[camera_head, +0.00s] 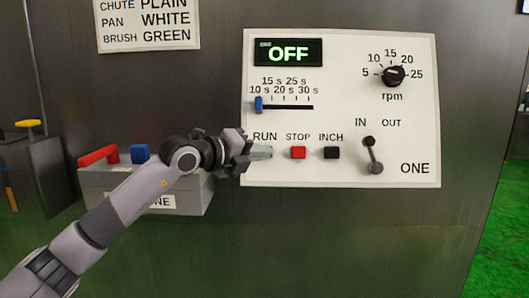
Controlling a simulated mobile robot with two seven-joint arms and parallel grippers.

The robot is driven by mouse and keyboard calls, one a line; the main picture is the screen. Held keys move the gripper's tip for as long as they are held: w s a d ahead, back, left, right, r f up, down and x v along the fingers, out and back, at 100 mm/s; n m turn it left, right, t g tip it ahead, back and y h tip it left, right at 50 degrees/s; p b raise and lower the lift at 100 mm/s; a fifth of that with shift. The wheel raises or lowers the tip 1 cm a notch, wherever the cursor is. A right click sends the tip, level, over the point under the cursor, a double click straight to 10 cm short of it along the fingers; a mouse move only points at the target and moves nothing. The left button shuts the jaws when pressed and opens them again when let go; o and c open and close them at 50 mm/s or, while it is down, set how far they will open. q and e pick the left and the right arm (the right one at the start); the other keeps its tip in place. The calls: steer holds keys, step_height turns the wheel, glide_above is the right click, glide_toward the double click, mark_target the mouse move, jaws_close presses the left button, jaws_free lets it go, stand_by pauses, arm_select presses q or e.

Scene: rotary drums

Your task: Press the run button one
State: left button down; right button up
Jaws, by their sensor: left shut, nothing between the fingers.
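The white control panel marked ONE (400,120) is on a dark metal front. Its display (288,53) reads OFF in green. The RUN label (265,137) shows, but the button below it is hidden behind my left gripper. My left gripper (266,152) is shut and empty, its tips just under the RUN label at the panel's left edge. I cannot tell whether the tips touch the button. My right gripper is not in view.
To the right of the gripper are the red STOP button (298,153), the black INCH button (331,153) and the IN/OUT lever (373,158). A slider (258,104) and rpm knob (394,75) sit above. A grey box (185,193) with red and blue parts on top is behind my left arm.

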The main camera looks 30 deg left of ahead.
arm_select(q)
steer(key=shift+s+d+r+b, duration=0.3)
steer(key=shift+s+d+b, duration=0.1)
steer(key=shift+s, duration=0.3)
steer(key=shift+s+d+r+b, duration=0.3)
steer(key=shift+s+d, duration=0.1)
steer(key=shift+s, duration=0.3)
steer(key=shift+s+d+r+b, duration=0.25)
steer(key=shift+s+d, duration=0.2)
steer(key=shift+s, duration=0.2)
steer(key=shift+s+d+r+b, duration=0.2)
steer(key=shift+s+d+r, duration=0.15)
steer(key=shift+s, duration=0.35)
